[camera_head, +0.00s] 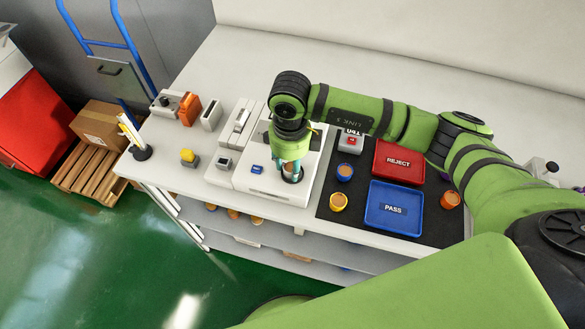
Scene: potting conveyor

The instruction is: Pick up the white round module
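A small pale round piece (357,167), possibly the white round module, shows on the black mat just left of the red tray. My gripper is apart from it, to its left. My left gripper is out of view.
The black mat (400,232) bears a red REJECT tray (398,178), a blue PASS tray (394,226), and blue-rimmed (345,172), yellow-rimmed (338,202) and orange (450,200) round modules. A red-button box (351,143) stands behind. Several small devices stand on the bench's left part.

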